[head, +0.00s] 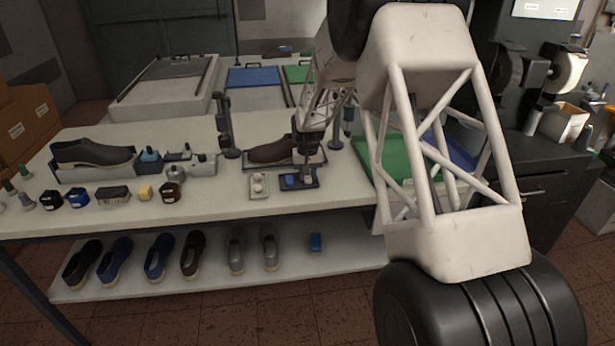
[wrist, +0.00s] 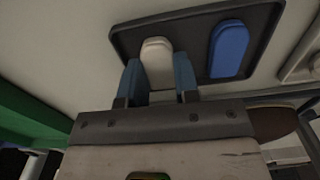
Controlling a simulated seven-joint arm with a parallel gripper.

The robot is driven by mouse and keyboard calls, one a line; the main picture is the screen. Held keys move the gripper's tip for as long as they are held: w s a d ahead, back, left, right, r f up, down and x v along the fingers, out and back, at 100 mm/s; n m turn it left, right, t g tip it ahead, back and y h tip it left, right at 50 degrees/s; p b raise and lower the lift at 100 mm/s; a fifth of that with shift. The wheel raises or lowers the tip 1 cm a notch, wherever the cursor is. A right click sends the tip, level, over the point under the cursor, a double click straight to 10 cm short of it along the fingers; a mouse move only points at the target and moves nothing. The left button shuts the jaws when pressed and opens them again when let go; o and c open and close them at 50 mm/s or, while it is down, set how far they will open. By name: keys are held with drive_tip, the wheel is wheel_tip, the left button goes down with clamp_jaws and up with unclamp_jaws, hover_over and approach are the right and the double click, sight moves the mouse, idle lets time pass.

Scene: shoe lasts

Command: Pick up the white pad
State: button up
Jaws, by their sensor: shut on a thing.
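The white pad (wrist: 157,60) shows in the wrist view between the two blue fingers of my gripper (wrist: 158,78), which is shut on it. The pad is at or just above a dark tray (wrist: 195,20); I cannot tell if it still touches the tray. A blue pad (wrist: 229,50) lies on the same tray beside it. In the head view my gripper (head: 306,165) points down over the small dark tray (head: 300,184), with the blue pad (head: 290,181) to its left. The fingers hide most of the white pad there.
A small pale tray (head: 259,186) with round pieces lies left of the dark tray. Behind stands a brown shoe (head: 271,150) on a tray, between dark posts (head: 227,125). A green bin (head: 385,158) is to the right. The white tabletop (head: 225,202) in front is clear.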

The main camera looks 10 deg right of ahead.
wheel_tip(320, 180, up, 3)
drive_tip(key=shift+f, duration=0.2)
drive_tip(key=shift+s+r, duration=0.2)
drive_tip(key=shift+r, duration=0.1)
drive_tip(key=s+r, duration=0.1)
drive_tip(key=s, duration=1.4)
drive_tip(key=shift+s+d+r, duration=0.2)
drive_tip(key=shift+s+d, duration=0.1)
drive_tip(key=shift+w, duration=0.1)
wheel_tip(320, 180, up, 6)
drive_tip(key=n, duration=0.9)
hover_over(308, 177)
drive_tip(key=w, duration=0.2)
drive_tip(key=w+r+n, duration=0.3)
drive_tip(key=w+n, duration=0.1)
drive_tip(key=w, duration=0.3)
drive_tip(key=w+r+n, duration=0.3)
drive_tip(key=w+n, duration=0.2)
drive_tip(key=w, duration=0.2)
drive_tip(key=shift+d, duration=0.4)
drive_tip(key=shift+f, duration=0.2)
